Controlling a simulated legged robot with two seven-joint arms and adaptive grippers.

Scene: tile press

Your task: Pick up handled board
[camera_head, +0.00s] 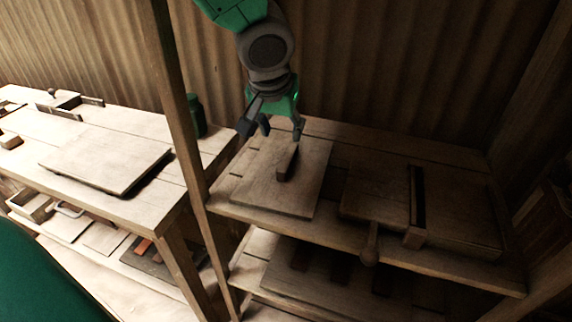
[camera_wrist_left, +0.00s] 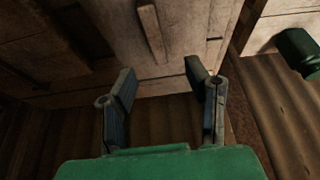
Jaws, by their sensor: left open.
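The handled board (camera_head: 262,183) is a flat, pale wooden square lying on the upper shelf. A short dark upright bar handle (camera_head: 288,163) stands on it. My left gripper (camera_head: 272,130) is above the back edge of the board with its fingers spread and nothing between them. In the left wrist view, the open left gripper (camera_wrist_left: 162,80) shows near the board's edge. The board's handle (camera_wrist_left: 151,32) lies beyond the fingertips there, apart from them. My right gripper is in neither view.
A wooden press-like block (camera_head: 376,192) with a knobbed lever stands right of the board. A wooden post (camera_head: 180,115) rises at the shelf's left. A workbench (camera_head: 150,215) with another flat board (camera_head: 105,158) is further left. A green can (camera_head: 196,115) stands behind the post. A corrugated wall closes the back.

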